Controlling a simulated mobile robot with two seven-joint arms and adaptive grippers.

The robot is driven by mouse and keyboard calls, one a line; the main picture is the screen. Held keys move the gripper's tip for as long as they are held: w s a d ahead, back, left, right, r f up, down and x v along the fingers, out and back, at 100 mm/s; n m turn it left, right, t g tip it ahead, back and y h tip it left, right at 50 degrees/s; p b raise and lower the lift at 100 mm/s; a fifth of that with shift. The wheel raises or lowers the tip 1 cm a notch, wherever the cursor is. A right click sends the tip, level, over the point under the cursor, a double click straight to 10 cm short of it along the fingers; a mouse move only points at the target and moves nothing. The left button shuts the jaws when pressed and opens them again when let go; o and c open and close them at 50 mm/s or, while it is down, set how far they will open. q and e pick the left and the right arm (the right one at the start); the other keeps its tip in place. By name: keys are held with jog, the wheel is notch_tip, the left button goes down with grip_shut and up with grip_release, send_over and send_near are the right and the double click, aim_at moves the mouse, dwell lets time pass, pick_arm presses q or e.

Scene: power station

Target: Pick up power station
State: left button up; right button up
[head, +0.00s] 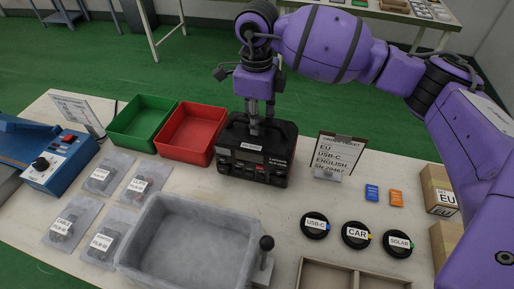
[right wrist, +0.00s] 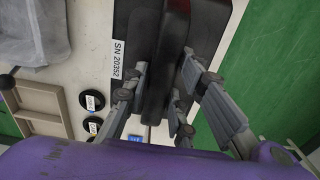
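The power station (head: 255,155) is a black box with a top handle and a front panel, upright on the table behind the grey tray. It also shows from above in the right wrist view (right wrist: 128,25), with a white label reading SN 20352. My right gripper (head: 258,128) points straight down at its top. In the right wrist view my right gripper (right wrist: 162,85) has its fingers on both sides of the dark handle (right wrist: 165,65). The fingers look open, with little room beside the handle; contact is hard to make out. My left gripper is not in view.
A red bin (head: 192,133) and a green bin (head: 143,122) stand left of the station. An order card (head: 338,155) stands to its right. The grey tray (head: 190,245), bagged cables, black round coils (head: 356,235) and boxes (head: 438,188) surround it. A blue machine (head: 50,155) is far left.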

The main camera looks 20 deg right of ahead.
grip_shut()
jog(key=shift+w+r, duration=0.15)
jog(key=shift+r, duration=0.1)
